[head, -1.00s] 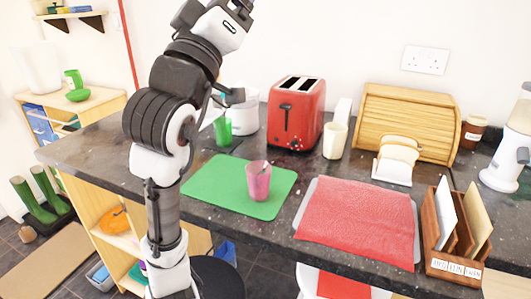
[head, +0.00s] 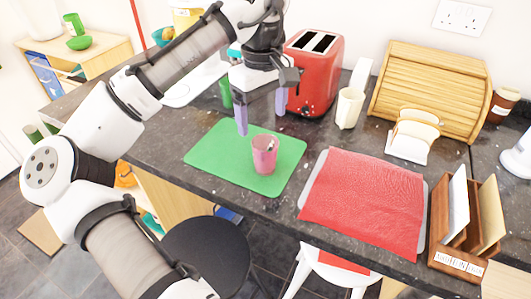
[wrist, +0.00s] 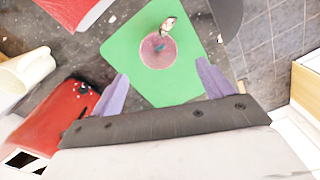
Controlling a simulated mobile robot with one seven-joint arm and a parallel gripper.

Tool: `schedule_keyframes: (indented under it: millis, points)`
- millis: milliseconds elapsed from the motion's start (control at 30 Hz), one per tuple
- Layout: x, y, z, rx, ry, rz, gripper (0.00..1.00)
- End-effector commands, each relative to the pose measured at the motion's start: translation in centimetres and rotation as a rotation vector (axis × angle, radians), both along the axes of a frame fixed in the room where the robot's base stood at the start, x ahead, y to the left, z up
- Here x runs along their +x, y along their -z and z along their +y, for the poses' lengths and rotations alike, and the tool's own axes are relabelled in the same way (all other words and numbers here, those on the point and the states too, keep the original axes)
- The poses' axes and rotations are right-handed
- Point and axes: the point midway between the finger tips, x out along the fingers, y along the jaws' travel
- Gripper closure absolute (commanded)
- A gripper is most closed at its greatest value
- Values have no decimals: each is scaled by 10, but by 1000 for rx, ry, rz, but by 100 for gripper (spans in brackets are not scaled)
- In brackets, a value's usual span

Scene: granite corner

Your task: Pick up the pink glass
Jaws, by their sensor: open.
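The pink glass (head: 264,155) stands upright on the green mat (head: 215,150) on the dark countertop. Something small and pale sits inside it. My gripper (head: 262,120) is open and empty, with its two purple fingers pointing down above the back of the mat, behind and above the glass. In the wrist view the glass (wrist: 158,50) appears on the mat (wrist: 120,48) ahead of my gripper (wrist: 160,85), between the lines of the fingers but apart from them.
A red toaster (head: 315,75) stands just right of my gripper, with a cream cup (head: 348,108) beside it. A green cup (head: 225,93) is behind the fingers. A red cloth (head: 365,205) lies right of the mat. A letter rack (head: 465,225) stands at the right front.

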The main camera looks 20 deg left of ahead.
Motion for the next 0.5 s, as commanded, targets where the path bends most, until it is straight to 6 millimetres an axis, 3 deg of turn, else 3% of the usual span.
schedule_keyframes:
  millis: [200,500]
  points:
    - [0,35,0,1,0,-1,21]
    - [-3,60,-3,1,3,-2,21]
